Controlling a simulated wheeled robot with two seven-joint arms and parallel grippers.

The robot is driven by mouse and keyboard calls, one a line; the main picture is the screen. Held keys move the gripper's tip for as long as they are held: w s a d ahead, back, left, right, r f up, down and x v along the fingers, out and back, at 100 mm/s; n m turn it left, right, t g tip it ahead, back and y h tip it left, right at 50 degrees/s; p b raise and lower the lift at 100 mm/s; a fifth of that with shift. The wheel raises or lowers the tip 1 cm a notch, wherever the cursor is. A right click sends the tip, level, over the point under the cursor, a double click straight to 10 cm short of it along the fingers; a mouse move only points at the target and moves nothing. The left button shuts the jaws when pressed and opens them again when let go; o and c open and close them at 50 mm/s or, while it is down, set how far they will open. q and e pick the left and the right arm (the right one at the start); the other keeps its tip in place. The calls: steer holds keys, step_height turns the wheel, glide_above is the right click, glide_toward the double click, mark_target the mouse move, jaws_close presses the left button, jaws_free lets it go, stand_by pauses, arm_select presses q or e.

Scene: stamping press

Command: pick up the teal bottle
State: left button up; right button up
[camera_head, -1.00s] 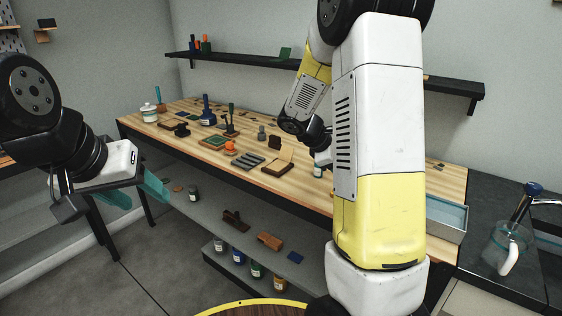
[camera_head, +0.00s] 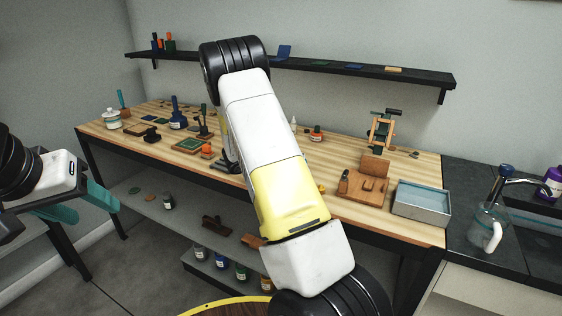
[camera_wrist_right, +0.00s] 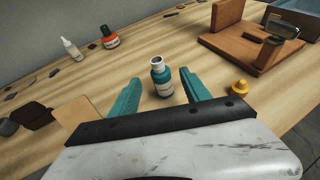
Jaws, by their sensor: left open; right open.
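The teal bottle (camera_wrist_right: 162,78) stands upright on the wooden bench in the right wrist view, with a white neck and a pale label. My right gripper (camera_wrist_right: 161,84) is open, with one teal finger on each side of the bottle. Gaps show between the bottle and both fingers, and its base is close to the gripper body. In the head view my right arm hides the bottle and the right gripper. My left gripper (camera_head: 84,204) is open and empty at the left, in front of the bench and away from the bottle.
A yellow knobbed piece (camera_wrist_right: 239,88) stands right of the right gripper, near a wooden fixture (camera_wrist_right: 250,40). A grey tray (camera_head: 421,203) sits at the bench's right end.

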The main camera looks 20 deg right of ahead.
steer(key=x, duration=0.8)
steer(key=shift+s+r, duration=0.1)
jaws_close()
